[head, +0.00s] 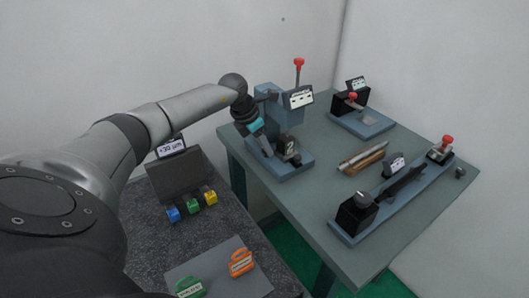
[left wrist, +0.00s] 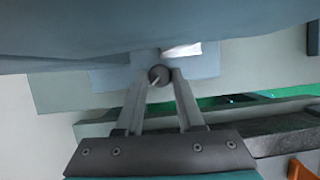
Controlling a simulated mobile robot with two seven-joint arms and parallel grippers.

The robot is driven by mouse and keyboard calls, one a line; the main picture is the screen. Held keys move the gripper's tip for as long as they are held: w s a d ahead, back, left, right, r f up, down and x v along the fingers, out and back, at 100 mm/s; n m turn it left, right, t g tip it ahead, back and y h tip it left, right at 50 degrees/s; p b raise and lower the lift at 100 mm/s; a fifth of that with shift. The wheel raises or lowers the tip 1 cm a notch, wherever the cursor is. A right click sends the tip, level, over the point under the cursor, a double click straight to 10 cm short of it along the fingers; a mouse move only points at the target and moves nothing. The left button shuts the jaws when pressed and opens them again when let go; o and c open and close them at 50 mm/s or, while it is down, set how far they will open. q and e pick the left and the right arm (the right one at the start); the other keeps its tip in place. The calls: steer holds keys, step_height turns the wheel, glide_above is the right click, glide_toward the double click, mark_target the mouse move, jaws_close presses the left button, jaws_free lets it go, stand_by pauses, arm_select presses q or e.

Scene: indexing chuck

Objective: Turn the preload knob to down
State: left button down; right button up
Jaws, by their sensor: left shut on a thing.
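The preload knob (left wrist: 159,75) shows in the left wrist view as a small dark round knob with a pale pointer line, at the edge of a blue-grey body. My left gripper (left wrist: 160,88) is shut on it, one fingertip on each side. In the head view my left gripper (head: 266,151) reaches down at the front left of a blue-grey fixture (head: 288,168) and hides the knob. The fixture carries a tall red-topped lever (head: 299,66) and a tilted white sign (head: 300,97). My right gripper is not in view.
A second blue fixture (head: 363,123) stands at the back right. A long blue base (head: 405,197) with a black block (head: 356,214) lies at the right. A wooden-handled tool (head: 362,159) lies between. A dark bench (head: 226,225) at left holds a display (head: 171,147) and colored blocks.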

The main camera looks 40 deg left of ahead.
arm_select(q)
steer(key=m+b, duration=0.2)
steer(key=m+g+h+b, duration=0.1)
steer(key=m+b, duration=0.1)
steer(key=shift+w+a+f+m+h, duration=0.1)
steer(key=shift+w+a+m+h, duration=0.1)
steer(key=shift+m+h, duration=0.1)
steer(key=m+b, duration=0.2)
steer(key=shift+m+g+h, duration=0.4)
steer(key=shift+m+b, duration=0.4)
steer(key=shift+a+m, duration=0.1)
steer(key=shift+m, duration=0.2)
steer(key=shift+g, duration=0.3)
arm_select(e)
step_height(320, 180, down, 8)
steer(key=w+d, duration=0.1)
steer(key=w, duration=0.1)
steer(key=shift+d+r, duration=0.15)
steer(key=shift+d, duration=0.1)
arm_select(q)
steer(key=c, duration=0.8)
jaws_free()
steer(key=shift+c, duration=0.2)
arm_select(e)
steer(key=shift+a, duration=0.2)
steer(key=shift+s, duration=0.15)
